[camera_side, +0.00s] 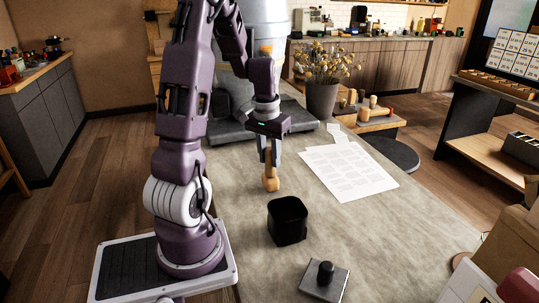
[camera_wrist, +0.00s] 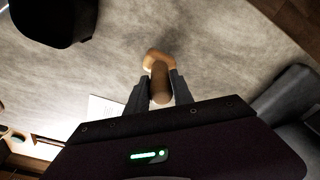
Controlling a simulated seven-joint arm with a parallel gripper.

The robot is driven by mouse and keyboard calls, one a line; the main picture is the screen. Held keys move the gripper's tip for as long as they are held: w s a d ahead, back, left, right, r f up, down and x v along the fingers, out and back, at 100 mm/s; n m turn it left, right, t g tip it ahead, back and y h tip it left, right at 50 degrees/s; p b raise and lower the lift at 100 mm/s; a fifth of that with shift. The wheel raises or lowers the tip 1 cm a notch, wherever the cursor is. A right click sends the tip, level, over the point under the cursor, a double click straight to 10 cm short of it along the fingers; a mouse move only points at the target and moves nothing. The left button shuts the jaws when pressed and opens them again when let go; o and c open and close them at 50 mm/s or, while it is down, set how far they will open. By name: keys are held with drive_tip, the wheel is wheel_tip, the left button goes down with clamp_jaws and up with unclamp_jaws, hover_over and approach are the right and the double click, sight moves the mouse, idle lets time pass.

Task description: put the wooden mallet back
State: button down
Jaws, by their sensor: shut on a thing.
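The wooden mallet (camera_side: 271,184) is light brown and hangs roughly upright below my gripper (camera_side: 269,153) in the side view. In the wrist view the mallet (camera_wrist: 158,58) is between the two dark fingers of my gripper (camera_wrist: 159,85), with the end of its handle towards the camera. The fingers are shut on it. Its lower end is close to the table top; I cannot tell if it touches. An open black square bin (camera_side: 287,228) stands on the table in front of the mallet, apart from it. The bin (camera_wrist: 55,22) also shows at the upper left of the wrist view.
A grey plate with a black knob (camera_side: 325,271) lies near the front of the table (camera_side: 370,230). Printed paper sheets (camera_side: 348,172) lie to the right. A pot of dried flowers (camera_side: 321,98) and a wooden tray with small wooden pieces (camera_side: 378,123) are behind.

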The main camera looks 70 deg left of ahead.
drive_tip(key=shift+f, duration=0.3)
drive_tip(key=c, duration=1)
unclamp_jaws()
drive_tip(key=shift+c, duration=0.2)
drive_tip(key=shift+r, duration=0.1)
drive_tip(key=r, duration=0.7)
drive_tip(key=shift+s+d, duration=0.25)
drive_tip(key=shift+s, duration=0.1)
drive_tip(key=shift+f, duration=0.1)
